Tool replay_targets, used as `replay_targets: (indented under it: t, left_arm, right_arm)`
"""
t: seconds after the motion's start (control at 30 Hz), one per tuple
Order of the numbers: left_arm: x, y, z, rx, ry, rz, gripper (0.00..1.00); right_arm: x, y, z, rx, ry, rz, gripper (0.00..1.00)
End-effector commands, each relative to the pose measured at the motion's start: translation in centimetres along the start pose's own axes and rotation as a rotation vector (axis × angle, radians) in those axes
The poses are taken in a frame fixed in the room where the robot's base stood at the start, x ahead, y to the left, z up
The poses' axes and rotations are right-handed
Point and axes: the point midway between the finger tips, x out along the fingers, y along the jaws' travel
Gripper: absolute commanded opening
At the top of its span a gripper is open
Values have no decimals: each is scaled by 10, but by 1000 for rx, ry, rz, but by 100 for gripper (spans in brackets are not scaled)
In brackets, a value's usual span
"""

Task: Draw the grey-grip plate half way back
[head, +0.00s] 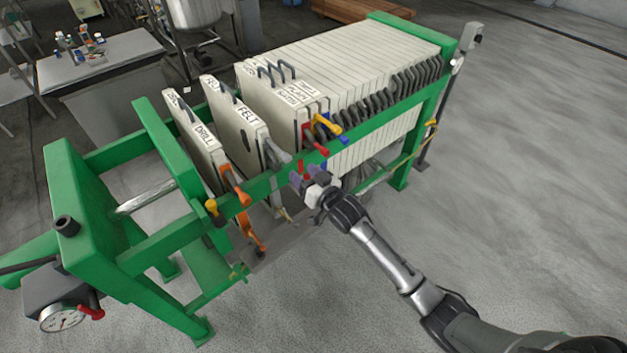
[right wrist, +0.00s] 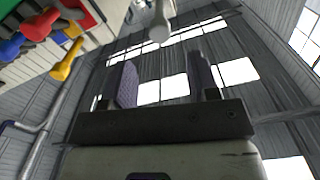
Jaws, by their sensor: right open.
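The grey grip (head: 276,154) sticks out at the right end of the plate marked FELT (head: 236,112), which hangs in the green press frame apart from its neighbours. A pale grey grip end (right wrist: 160,27) also shows in the right wrist view, beyond the fingertips. My right gripper (head: 308,180) is open and empty, outside the near green rail, to the right of and a little below the grey grip. Its two fingers (right wrist: 165,82) stand wide apart in the wrist view. My left gripper is not in view.
The plate marked DRILL (head: 199,133) hangs to the left, near orange (head: 236,187) and yellow (head: 212,208) grips. A tight plate pack (head: 345,60) fills the right, with red, yellow and blue grips close to my right gripper. The near green rail (head: 260,187) runs between. Open floor lies right.

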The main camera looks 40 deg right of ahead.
Motion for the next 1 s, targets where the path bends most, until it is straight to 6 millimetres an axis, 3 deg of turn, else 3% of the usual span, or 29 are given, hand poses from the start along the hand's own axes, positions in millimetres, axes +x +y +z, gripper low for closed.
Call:
replay_targets:
  t: [0.1,0.3,1.0]
  left_arm:
    - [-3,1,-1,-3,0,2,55]
    - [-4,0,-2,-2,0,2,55]
    - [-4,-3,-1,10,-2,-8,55]
  right_arm:
    - [-18,0,0,0,-1,1,55]
    - [-35,0,0,0,-1,0,55]
    - [-39,0,0,-1,0,0,55]
